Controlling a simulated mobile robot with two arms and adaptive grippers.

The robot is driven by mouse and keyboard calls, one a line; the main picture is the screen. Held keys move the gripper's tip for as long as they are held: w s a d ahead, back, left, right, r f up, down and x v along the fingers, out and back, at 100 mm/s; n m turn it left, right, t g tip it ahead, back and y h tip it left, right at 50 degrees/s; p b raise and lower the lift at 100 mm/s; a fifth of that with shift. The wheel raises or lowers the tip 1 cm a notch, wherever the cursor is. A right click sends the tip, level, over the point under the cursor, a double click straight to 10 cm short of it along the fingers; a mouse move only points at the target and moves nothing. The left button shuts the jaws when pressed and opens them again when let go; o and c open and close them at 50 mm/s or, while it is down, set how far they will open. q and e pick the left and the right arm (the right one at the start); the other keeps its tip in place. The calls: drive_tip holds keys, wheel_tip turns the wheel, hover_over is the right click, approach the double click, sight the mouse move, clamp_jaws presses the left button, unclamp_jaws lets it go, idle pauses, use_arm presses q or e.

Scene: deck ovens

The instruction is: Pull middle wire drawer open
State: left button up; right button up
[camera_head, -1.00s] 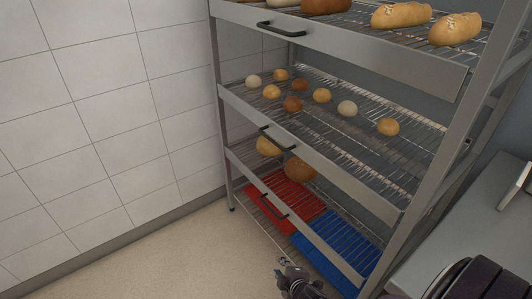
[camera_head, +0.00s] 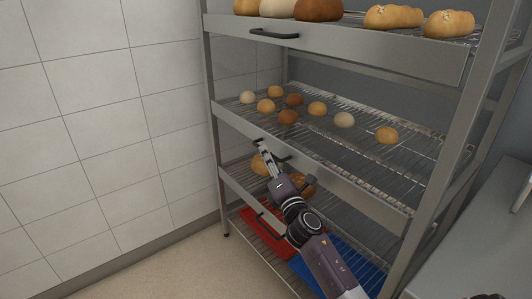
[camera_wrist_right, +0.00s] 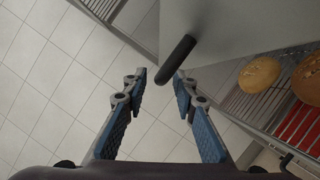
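The middle wire drawer (camera_head: 347,178) is a wire shelf with a grey metal front, with several small rolls on it. Its front is level with the rack's posts. Its black bar handle (camera_head: 286,157) is partly hidden behind my right gripper (camera_head: 264,148), which has its fingers at the handle's left part. In the right wrist view the right gripper (camera_wrist_right: 160,78) is open, with blue-padded fingers apart. The black handle (camera_wrist_right: 178,58) lies just ahead of the fingertips, its near end appearing between them. I cannot tell whether they touch. My left gripper is not in view.
The upper drawer (camera_head: 350,45) carries loaves. A lower drawer with large round breads (camera_head: 260,165) has its own handle (camera_head: 268,226). Red (camera_head: 258,230) and blue (camera_head: 330,278) trays lie at the bottom. A tiled wall (camera_head: 100,120) stands left; a grey counter (camera_head: 480,220) stands right.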

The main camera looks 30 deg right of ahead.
drive_tip(key=shift+x, duration=1.25)
drive_tip(key=shift+c, duration=0.3)
clamp_jaws()
